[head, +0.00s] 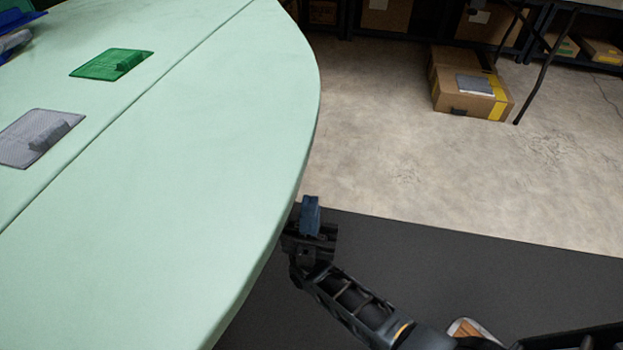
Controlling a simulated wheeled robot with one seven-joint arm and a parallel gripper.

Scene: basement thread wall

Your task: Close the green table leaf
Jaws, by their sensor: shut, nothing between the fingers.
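The pale green table leaf (215,160) fills the left half of the head view, with a curved outer edge on its right. A straight dark seam divides it from the rest of the green table top (70,115). The leaf looks roughly in line with the top, but any small tilt cannot be told. My gripper (309,214) is beside the leaf's curved edge, on its right. Its dark blue fingers are together and empty. Whether it touches the edge cannot be told from this angle. The leaf's underside and any supports are hidden.
A green mesh piece (105,65) and a grey mesh piece (36,138) lie on the table top beyond the seam, near a blue object (15,42). A cardboard box (465,85) stands on the floor at the back. The floor right of the table is mostly clear.

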